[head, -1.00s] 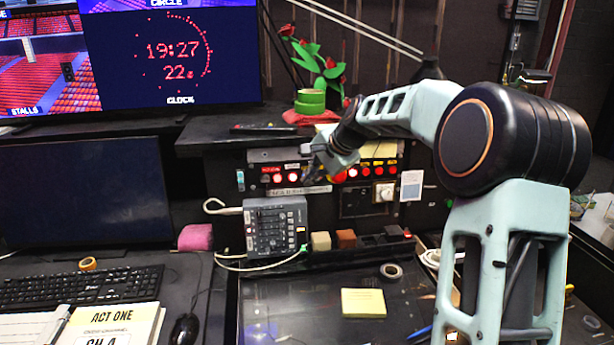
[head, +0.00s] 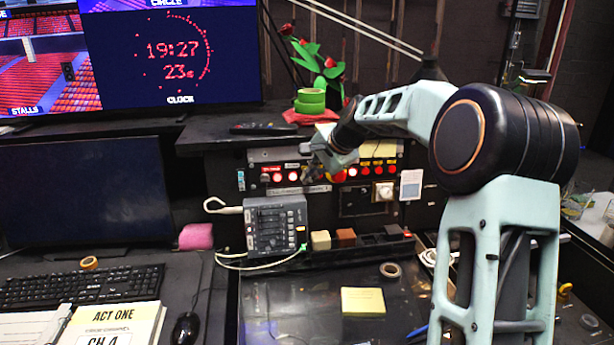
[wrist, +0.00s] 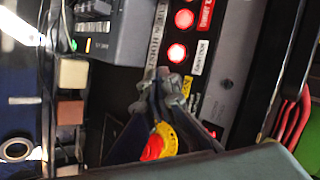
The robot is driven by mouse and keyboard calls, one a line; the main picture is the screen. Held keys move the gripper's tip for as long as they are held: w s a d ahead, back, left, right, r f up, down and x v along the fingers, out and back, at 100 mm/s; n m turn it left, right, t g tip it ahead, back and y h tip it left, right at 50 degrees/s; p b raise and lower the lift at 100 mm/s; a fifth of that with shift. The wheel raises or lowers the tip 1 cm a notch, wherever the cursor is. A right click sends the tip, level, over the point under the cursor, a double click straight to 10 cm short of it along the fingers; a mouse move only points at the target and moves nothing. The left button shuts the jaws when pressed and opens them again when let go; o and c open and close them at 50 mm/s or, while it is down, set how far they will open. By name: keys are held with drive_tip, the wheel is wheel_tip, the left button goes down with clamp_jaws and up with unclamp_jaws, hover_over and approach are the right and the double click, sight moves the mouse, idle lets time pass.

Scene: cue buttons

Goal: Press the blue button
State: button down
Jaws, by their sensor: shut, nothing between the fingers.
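My gripper (head: 316,168) is in front of the button panel at the back of the desk, pointing down and left. In the wrist view, its dark fingers (wrist: 168,92) are together with nothing between them. Lit red buttons (head: 278,177) show left of the gripper in the head view; two lit red ones (wrist: 177,53) show beyond the fingertips in the wrist view. A red mushroom button with a yellow collar (wrist: 165,132) shows partly behind the fingers. I cannot make out a blue button in either view; my gripper and wrist hide part of the panel.
A grey fader box (head: 275,228) with a cable stands below the panel, left of a tan block (head: 320,240) and a brown block (head: 346,238). A tape roll (head: 390,270) and yellow notes (head: 362,301) lie on the desk.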

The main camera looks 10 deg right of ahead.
idle(0.4)
drive_tip(key=shift+s+b, duration=0.6)
drive_tip(key=shift+s, duration=0.15)
drive_tip(key=s+b, duration=0.2)
drive_tip(key=s, duration=0.1)
drive_tip(key=s+r+b, duration=0.1)
drive_tip(key=s, duration=0.1)
drive_tip(key=shift+f, duration=0.1)
idle(0.6)
